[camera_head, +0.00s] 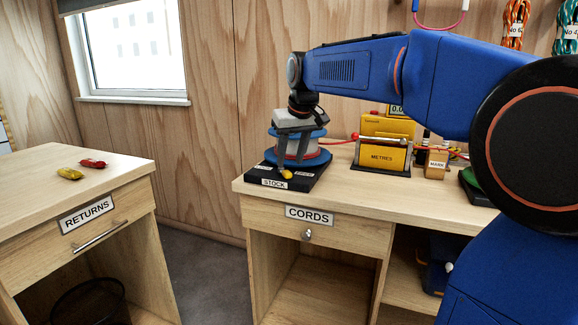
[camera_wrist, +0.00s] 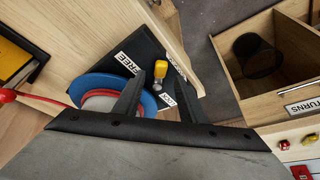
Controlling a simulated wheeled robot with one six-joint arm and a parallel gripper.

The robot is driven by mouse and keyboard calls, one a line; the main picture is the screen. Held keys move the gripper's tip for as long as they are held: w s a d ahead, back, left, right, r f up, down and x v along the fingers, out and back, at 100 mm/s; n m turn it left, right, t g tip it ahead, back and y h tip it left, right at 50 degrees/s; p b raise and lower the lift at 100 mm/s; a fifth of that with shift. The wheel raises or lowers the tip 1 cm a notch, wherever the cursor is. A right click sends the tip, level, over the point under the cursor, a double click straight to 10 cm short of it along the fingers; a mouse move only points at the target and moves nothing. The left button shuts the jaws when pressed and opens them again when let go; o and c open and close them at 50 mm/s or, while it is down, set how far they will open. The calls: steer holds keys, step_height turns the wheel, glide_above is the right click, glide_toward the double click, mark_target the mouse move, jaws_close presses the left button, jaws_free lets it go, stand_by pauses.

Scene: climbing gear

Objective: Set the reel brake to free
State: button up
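The reel has blue flanges (camera_head: 321,161) and stands on a black base marked STOCK (camera_head: 313,176) on the CORDS desk. It also shows in the wrist view (camera_wrist: 80,88). The brake lever has a yellow knob (camera_head: 286,174) at the base's front, clear in the wrist view (camera_wrist: 160,69). In the wrist view a FREE label (camera_wrist: 126,64) lies left of the lever, and another label (camera_wrist: 168,100), partly hidden, lies at its lower right. My gripper (camera_head: 285,166) is over the reel, pointing down. Its fingers (camera_wrist: 161,88) are open, apart on either side of the lever; contact cannot be told.
A yellow METRES counter (camera_head: 382,155) and a MARK box (camera_head: 436,163) stand right of the reel. A red line runs from the reel towards the counter. The RETURNS desk (camera_head: 120,168) at left holds a yellow and a red item. A floor gap separates the desks.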

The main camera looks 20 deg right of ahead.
steer(key=v, duration=1.3)
steer(key=shift+s, duration=0.1)
steer(key=s+d+f+m, duration=0.1)
steer(key=s+d+f, duration=0.1)
steer(key=s+f, duration=2.8)
step_height(320, 180, down, 3)
steer(key=shift+f, duration=0.1)
